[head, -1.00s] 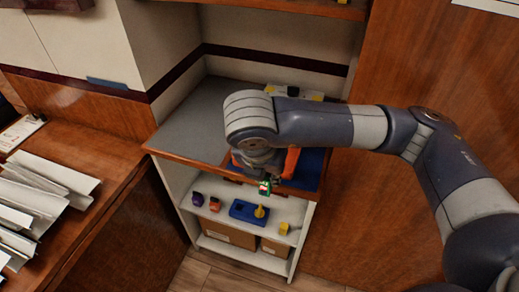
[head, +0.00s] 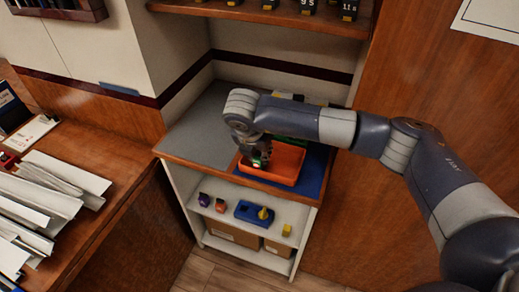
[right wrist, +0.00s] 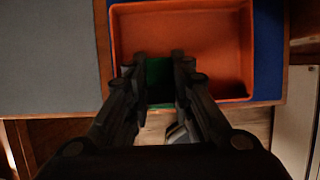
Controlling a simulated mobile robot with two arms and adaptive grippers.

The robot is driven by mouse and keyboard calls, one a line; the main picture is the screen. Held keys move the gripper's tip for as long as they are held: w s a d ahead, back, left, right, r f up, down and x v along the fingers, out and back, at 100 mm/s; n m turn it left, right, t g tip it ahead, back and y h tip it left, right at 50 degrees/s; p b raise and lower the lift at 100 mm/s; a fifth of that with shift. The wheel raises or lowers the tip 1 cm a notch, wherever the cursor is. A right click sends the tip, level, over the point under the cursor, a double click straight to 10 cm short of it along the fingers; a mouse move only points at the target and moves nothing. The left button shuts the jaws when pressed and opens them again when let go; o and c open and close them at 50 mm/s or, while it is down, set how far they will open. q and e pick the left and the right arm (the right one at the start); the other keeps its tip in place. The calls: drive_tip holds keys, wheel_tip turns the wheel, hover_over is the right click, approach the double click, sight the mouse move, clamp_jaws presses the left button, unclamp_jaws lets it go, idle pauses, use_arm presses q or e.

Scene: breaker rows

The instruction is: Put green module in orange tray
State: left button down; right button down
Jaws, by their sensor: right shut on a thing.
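The orange tray (head: 287,163) lies on a blue mat on the cabinet's counter. It also shows in the right wrist view (right wrist: 215,40). My right gripper (head: 258,158) is at the tray's left front part, above the counter. It is shut on the green module (right wrist: 160,72), which shows between its two fingers in the right wrist view. In the head view only a small part of the module (head: 257,163) shows below the fingers. Its exact height over the tray cannot be told. My left gripper is not in view.
The blue mat (head: 314,170) reaches past the tray on the right. The grey counter top (head: 200,130) is clear on the left. The shelf below holds a purple piece (head: 204,200), a red piece (head: 220,206), a blue base (head: 246,211) and a yellow piece (head: 287,230).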

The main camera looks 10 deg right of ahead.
drive_tip(key=shift+f, duration=0.3)
drive_tip(key=c, duration=1.4)
unclamp_jaws()
drive_tip(key=shift+r, duration=0.1)
drive_tip(key=shift+r, duration=0.15)
drive_tip(key=b+v, duration=0.3)
drive_tip(key=v, duration=0.8)
drive_tip(key=shift+s+a+r, duration=0.1)
drive_tip(key=shift+r, duration=0.3)
